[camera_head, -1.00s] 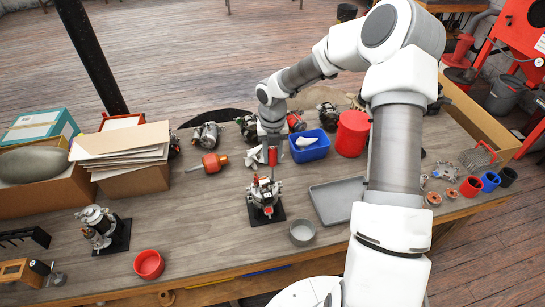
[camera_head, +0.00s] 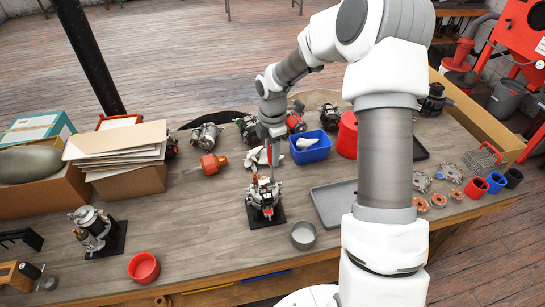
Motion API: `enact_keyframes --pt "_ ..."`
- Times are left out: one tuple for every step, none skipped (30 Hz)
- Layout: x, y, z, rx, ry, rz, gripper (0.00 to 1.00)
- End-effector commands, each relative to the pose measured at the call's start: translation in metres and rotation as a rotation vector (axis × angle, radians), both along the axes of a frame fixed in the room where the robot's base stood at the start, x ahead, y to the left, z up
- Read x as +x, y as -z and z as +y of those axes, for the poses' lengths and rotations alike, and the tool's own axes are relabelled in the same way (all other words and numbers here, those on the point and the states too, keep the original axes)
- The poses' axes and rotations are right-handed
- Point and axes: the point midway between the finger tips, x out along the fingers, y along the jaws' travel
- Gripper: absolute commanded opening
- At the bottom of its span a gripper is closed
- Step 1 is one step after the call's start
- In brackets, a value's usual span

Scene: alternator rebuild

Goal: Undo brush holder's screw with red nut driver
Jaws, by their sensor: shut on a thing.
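My gripper (camera_head: 271,138) points down above the middle of the bench, over a partly stripped alternator (camera_head: 264,196) on a black stand (camera_head: 279,219). The gripper is shut on the red nut driver (camera_head: 270,156), of which only a small red part shows below the fingers. The driver is roughly upright over the top of the alternator. I cannot tell whether its tip touches anything. The brush holder and its screw are too small to make out.
A blue bin (camera_head: 311,153) with a white thing in it and a red canister (camera_head: 347,135) stand behind right. A grey tray (camera_head: 331,203) and a grey round bowl (camera_head: 303,236) lie right of the stand. An orange-red tool (camera_head: 211,164) lies left. Bare bench lies left of the stand.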

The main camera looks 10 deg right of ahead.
Motion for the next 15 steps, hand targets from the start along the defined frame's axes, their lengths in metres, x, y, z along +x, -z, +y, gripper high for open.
enact_keyframes --pt "0.0006 0.0020 0.0000 -0.002 0.067 -0.002 0.00" --pt "0.0005 0.0019 0.0004 -0.002 0.109 -0.002 0.00" --pt "0.0005 0.0019 0.0003 -0.002 0.163 -0.002 0.00" --pt "0.0004 0.0020 0.0000 -0.002 0.204 -0.002 0.00" --pt "0.0004 0.0019 0.0000 -0.002 0.241 -0.002 0.00" --pt "0.0004 0.0015 0.0003 -0.002 0.283 -0.002 0.00" --pt "0.0004 0.0012 0.0003 -0.001 0.310 -0.002 0.00" --pt "0.0004 0.0008 0.0001 -0.001 0.334 -0.002 0.00" --pt "0.0005 0.0003 -0.0002 -0.001 0.356 -0.002 0.00" --pt "0.0005 0.0000 -0.0002 -0.001 0.368 -0.002 0.00" --pt "0.0005 -0.0001 -0.0003 -0.001 0.376 -0.002 0.00" --pt "0.0005 0.0000 -0.0002 -0.001 0.392 -0.002 0.00" --pt "0.0004 0.0002 -0.0001 -0.001 0.409 -0.002 0.00" --pt "0.0005 0.0007 0.0000 -0.001 0.432 -0.003 0.00" --pt "0.0005 0.0013 0.0002 -0.001 0.475 -0.003 0.00"
